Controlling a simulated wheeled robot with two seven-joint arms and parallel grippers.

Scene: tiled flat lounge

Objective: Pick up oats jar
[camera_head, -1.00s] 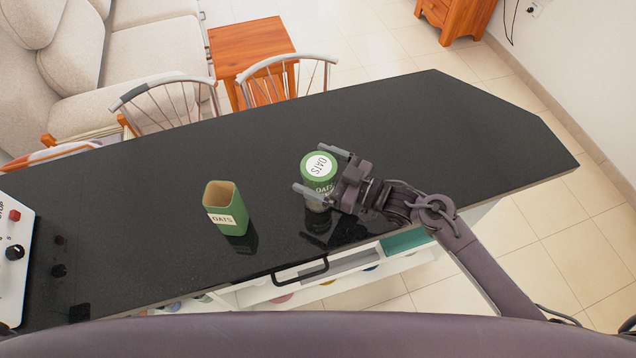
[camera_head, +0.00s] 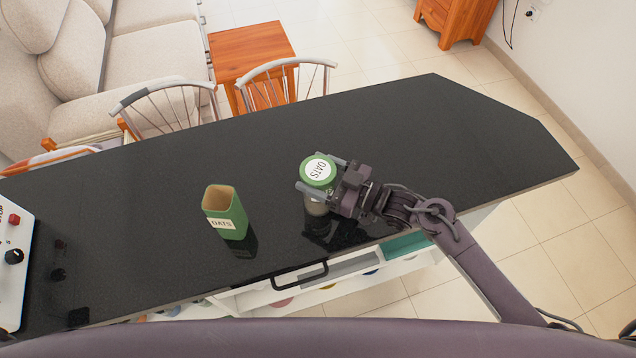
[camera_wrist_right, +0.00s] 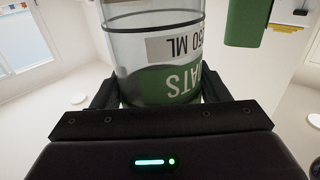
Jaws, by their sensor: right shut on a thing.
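In the right wrist view the clear jar body (camera_wrist_right: 155,55) with a green OATS band sits between the fingers. I cannot tell whether the jar's base touches the counter. My left gripper is not in view.
A green open-topped OATS box (camera_head: 226,213) stands left of the jar on the black counter (camera_head: 430,130). A white panel with knobs (camera_head: 14,255) is at the far left. Chairs (camera_head: 285,80) line the far edge. The counter's right part is clear.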

